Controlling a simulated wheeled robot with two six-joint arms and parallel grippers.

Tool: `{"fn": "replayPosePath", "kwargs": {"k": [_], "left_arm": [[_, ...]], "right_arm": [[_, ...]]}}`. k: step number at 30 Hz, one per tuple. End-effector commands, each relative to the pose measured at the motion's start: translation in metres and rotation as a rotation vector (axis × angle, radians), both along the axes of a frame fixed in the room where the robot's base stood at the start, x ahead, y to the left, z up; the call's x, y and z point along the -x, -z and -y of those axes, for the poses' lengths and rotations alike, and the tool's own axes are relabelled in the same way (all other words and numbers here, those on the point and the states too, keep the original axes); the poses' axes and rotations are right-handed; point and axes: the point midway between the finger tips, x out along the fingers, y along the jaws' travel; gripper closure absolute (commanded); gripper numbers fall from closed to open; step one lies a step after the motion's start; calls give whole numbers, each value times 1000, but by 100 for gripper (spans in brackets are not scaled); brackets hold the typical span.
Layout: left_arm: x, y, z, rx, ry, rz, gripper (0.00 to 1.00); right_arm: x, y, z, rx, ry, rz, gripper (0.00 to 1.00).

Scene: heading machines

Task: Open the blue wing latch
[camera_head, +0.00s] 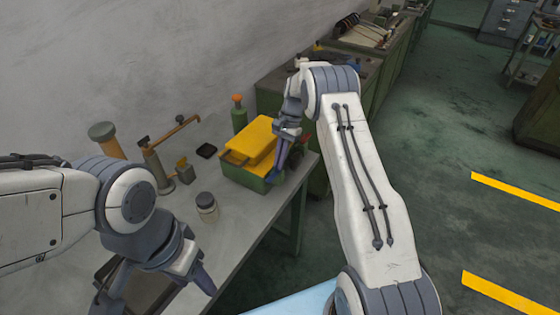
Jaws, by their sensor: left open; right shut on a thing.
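A green box (243,179) with a yellow lid (250,142) stands on the grey workbench. A small patch of blue, the blue wing latch (273,177), shows at the box's right side, partly hidden by my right gripper. My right gripper (279,168) reaches down at that side, its fingers shut on the latch. The exact contact is too small to see. My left gripper (158,297) is open and empty over the near left part of the bench, well apart from the box.
On the grey workbench (228,235) stand a jar (206,207), a green bottle (239,117), a brass-coloured lever device (156,165) and a small black tray (206,151). A dark tray lies under my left gripper. Green cabinets stand behind; the floor at right is open.

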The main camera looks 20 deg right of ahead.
Motion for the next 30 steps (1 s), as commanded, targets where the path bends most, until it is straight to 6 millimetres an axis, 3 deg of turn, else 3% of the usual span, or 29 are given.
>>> {"fn": "replayPosePath", "kwargs": {"k": [20, 23, 30], "left_arm": [[0, 2, 0, 0, 0, 0, 50], [0, 2, 0, 0, 0, 0, 50], [0, 2, 0, 0, 0, 0, 50]], "right_arm": [[3, 6, -1, -2, -71, -13, 100], [4, 6, -1, -1, -70, -13, 66], [2, 4, -1, -1, -67, -8, 62]]}}
